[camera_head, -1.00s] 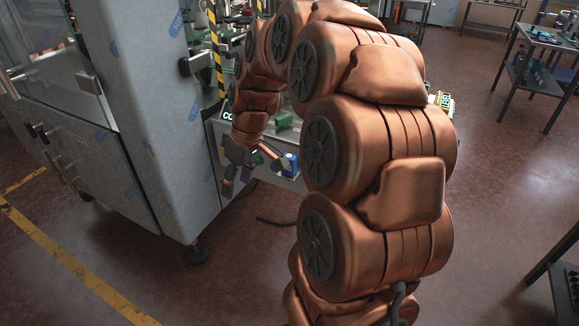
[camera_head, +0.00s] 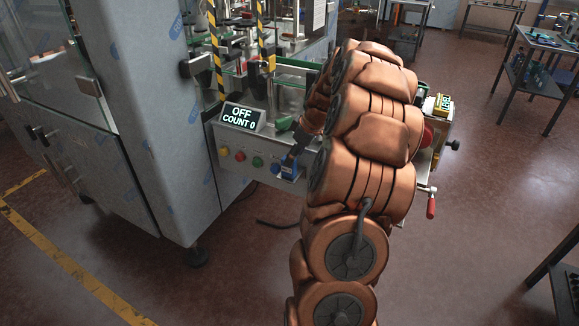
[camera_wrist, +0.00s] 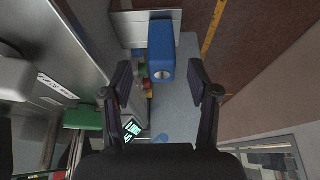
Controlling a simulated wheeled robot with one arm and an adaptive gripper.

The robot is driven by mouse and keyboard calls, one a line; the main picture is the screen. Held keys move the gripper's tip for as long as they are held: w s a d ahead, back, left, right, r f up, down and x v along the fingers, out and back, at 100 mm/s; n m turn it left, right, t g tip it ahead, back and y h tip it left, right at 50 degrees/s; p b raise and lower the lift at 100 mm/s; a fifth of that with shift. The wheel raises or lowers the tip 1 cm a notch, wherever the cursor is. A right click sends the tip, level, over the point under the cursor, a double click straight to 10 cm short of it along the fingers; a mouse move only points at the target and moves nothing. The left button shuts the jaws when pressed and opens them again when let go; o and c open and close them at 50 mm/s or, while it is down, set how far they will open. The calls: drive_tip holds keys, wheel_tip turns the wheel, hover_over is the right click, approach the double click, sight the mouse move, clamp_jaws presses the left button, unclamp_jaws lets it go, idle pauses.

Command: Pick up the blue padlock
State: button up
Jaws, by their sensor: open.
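The blue padlock (camera_head: 288,170) is at the front panel of the machine, at the right end of a row of coloured buttons. In the wrist view the blue padlock (camera_wrist: 161,50) appears as a blue block with a round detail on its near end, just beyond and between the open fingertips. My gripper (camera_wrist: 160,75) is open and empty, with one finger to each side of the line to the padlock. In the head view my gripper (camera_head: 292,158) is close to the padlock and partly hidden by my arm.
A display (camera_head: 241,117) reading OFF and COUNT 0 stands above the buttons (camera_head: 240,156). A grey machine cabinet (camera_head: 150,120) stands to the left. A red-handled crank (camera_head: 431,205) sticks out at the right. A dark table (camera_head: 545,38) is at the far right, with open floor between.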

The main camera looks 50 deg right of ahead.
sight(289, 171)
drive_tip(key=shift+p+x, duration=1)
drive_tip(key=shift+x, duration=1.5)
drive_tip(key=shift+a, duration=0.15)
clamp_jaws()
